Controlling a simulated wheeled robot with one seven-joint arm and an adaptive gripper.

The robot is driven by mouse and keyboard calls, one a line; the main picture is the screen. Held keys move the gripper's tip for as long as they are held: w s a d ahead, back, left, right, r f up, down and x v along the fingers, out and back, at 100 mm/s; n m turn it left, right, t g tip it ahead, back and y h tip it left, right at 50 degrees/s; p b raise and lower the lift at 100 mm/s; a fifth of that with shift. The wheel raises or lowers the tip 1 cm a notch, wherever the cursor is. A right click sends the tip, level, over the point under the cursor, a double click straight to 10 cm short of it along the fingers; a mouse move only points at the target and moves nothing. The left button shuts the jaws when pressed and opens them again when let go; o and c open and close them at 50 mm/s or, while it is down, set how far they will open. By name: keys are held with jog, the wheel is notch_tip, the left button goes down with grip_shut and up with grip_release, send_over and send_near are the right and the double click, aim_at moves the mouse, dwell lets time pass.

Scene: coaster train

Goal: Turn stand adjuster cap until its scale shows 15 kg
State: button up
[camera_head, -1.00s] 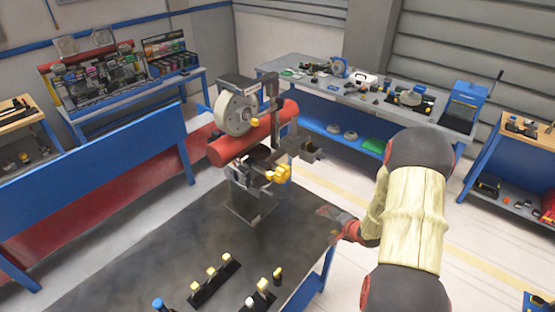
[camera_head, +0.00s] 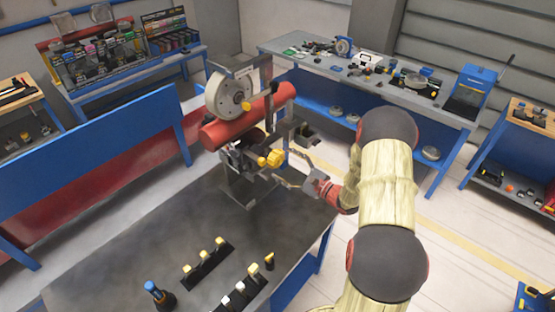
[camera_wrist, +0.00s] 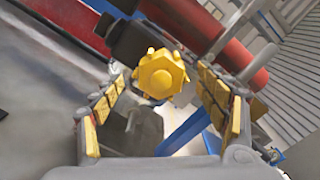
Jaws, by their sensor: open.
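The stand (camera_head: 236,184) rises from the dark table and carries a wheel assembly and a red tube. The yellow adjuster cap (camera_head: 272,159) sits on its front right side; in the wrist view the cap (camera_wrist: 161,74) is lobed and faces the camera. My gripper (camera_head: 290,176) is at the right of the stand, close to the cap. In the wrist view my gripper (camera_wrist: 160,110) is open, its yellow-padded fingers apart on either side of the cap. Whether a pad touches the cap cannot be told. No scale reading is legible.
The dark table (camera_head: 130,235) is bare around the stand base. Yellow-topped pieces in a black rack (camera_head: 206,263) and a blue-capped bottle (camera_head: 157,294) stand near its front. The red tube (camera_head: 245,118) runs behind the cap. A blue bench (camera_head: 90,175) is at left.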

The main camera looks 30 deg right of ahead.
aim_at(279, 161)
jog(key=shift+x, duration=1.85)
jog(key=shift+d, duration=0.1)
jog(key=shift+c, duration=0.2)
jog(key=c, duration=1.1)
